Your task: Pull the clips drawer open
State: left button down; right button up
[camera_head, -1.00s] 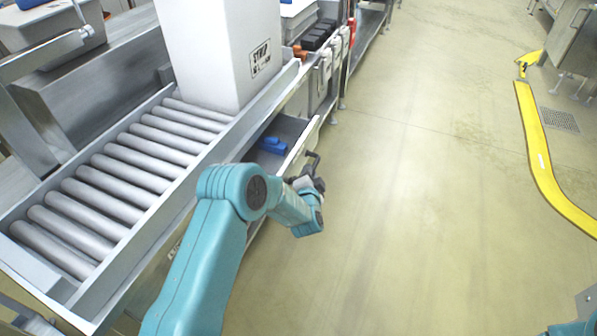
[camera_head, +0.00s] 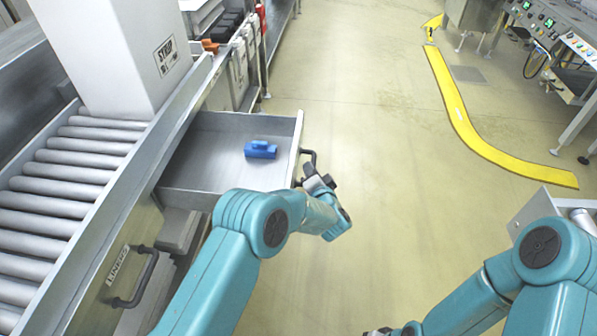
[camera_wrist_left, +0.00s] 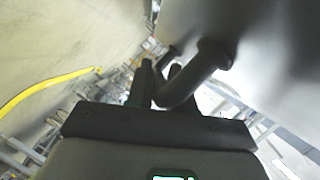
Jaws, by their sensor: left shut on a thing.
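The open drawer (camera_head: 200,160) is pulled well out from under the roller conveyor, and its grey tray shows. A blue clip-like object (camera_head: 261,150) lies inside. The drawer's label is not visible; the nearer, shut drawer reads LINERS (camera_head: 118,266). My left gripper (camera_head: 316,180) is at the open drawer's front, shut on its dark bar handle (camera_head: 308,155). In the left wrist view the handle (camera_wrist_left: 195,75) runs between the fingers (camera_wrist_left: 160,85). My right arm (camera_head: 540,260) is at the lower right; only dark parts by the bottom edge may be its gripper.
A tall white box marked SYRUP (camera_head: 115,55) stands on the roller conveyor (camera_head: 75,160). Grey bins (camera_head: 240,70) line the bench beyond the drawer. The floor (camera_head: 370,130) right of the drawer is clear up to a yellow strip (camera_head: 465,130).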

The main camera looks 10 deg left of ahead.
pick_arm(q)
jog(key=shift+d, duration=0.4)
jog(key=c, duration=1.1)
grip_release()
